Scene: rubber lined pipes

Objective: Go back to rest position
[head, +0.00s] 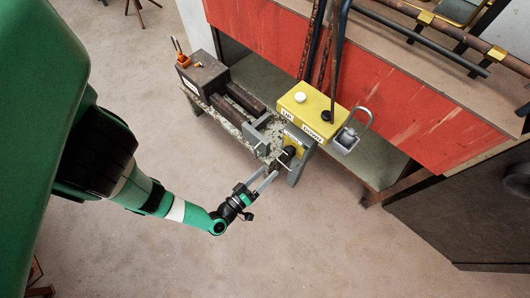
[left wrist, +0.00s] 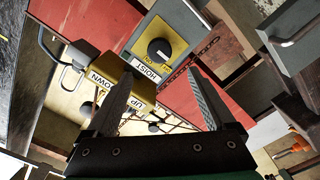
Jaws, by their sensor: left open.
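My left gripper (head: 265,180) is open and empty over the floor, just below and left of a black knob (head: 289,151) on a small yellow panel. In the left wrist view, the two fingers of the left gripper (left wrist: 163,92) are spread apart, with the knob (left wrist: 159,50) beyond them. A label reading HOIST (left wrist: 147,72) shows beside the knob. A yellow control box (head: 312,110) with UP and DOWN labels, a white button (head: 300,97) and a black button (head: 326,116) stands behind the knob panel. My right gripper is in neither view.
A workbench (head: 228,115) carries a dark block with an orange-handled item (head: 183,60) and metal fixtures. A red panel (head: 265,40) runs behind it, with pipes (head: 455,35) on the shelf above. A dark panel (head: 480,215) stands at right. The floor (head: 330,240) in front is clear.

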